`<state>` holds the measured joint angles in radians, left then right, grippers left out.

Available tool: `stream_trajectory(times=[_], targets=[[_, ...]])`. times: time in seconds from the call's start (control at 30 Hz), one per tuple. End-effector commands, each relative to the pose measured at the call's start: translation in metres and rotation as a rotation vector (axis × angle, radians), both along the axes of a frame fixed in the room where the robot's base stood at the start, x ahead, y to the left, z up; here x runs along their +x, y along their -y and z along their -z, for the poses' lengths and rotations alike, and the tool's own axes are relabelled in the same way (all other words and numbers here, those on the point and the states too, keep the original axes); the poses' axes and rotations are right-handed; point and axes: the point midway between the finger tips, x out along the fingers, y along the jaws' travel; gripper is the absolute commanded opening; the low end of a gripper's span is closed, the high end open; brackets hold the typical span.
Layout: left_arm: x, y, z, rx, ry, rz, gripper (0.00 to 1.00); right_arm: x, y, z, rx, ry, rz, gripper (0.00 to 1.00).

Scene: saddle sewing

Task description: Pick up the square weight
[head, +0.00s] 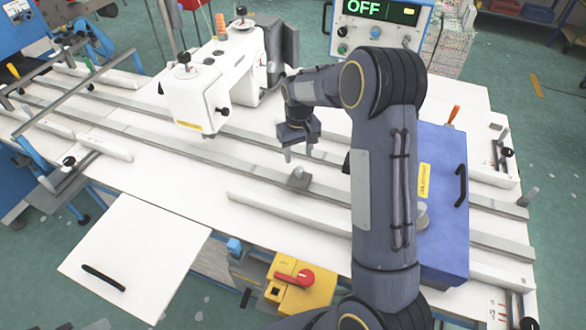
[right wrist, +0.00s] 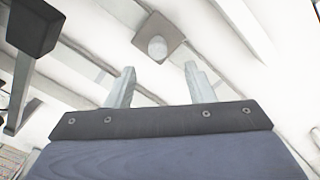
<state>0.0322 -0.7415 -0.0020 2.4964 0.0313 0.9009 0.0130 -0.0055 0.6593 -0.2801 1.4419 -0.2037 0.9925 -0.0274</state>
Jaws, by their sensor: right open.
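The square weight (head: 299,180) is a small grey-brown block with a round light knob on top. It sits on a rail strip on the white table in the head view. In the right wrist view the square weight (right wrist: 158,45) lies just beyond and between the two fingertips. My right gripper (head: 300,155) is open and empty, with its fingers pointing down a little above and behind the weight. Its fingers also show in the right wrist view (right wrist: 160,85). My left gripper is not in view.
A white sewing machine (head: 215,85) stands to the left of my right gripper. A blue box (head: 445,190) with a black handle is at the right. A yellow switch box (head: 300,285) with a red knob is at the front edge. Long rails (head: 150,135) run across the table.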

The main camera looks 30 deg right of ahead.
Motion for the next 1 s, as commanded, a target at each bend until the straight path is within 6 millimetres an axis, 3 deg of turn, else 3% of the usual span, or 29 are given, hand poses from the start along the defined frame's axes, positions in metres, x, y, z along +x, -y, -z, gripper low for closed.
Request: stream_trajectory(times=[0.5,0.87,1.0], targets=[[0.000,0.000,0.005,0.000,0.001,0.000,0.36,-0.005,0.002,0.068,-0.002,-0.004,0.000,0.49],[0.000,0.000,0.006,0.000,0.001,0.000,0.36,-0.004,0.002,0.077,-0.001,-0.001,0.000,0.49],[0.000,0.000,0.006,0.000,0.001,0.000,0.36,-0.004,0.002,0.077,-0.001,-0.001,0.000,0.30]])
